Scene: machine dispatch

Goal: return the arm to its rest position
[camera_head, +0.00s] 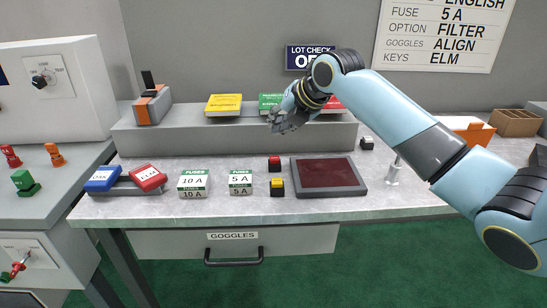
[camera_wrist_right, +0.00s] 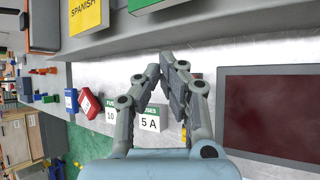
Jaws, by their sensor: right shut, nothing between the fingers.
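My right arm, light blue with dark joints, reaches in from the right in the head view. Its gripper (camera_head: 288,122) is shut and empty, in front of the raised grey shelf and the green booklet (camera_head: 268,101). In the right wrist view the gripper's fingertips (camera_wrist_right: 167,62) meet with nothing between them, above the worktop. The fuse boxes show beyond the fingers there, with the 5 A box (camera_wrist_right: 150,122) partly hidden. My left gripper is not in view.
The shelf (camera_head: 220,137) also holds a yellow booklet (camera_head: 223,104) and a red one, partly hidden. On the worktop are a dark red pad (camera_head: 327,174), small red and yellow buttons, fuse boxes (camera_head: 193,183) and a silver post (camera_head: 393,172). An orange bin (camera_head: 470,130) stands right.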

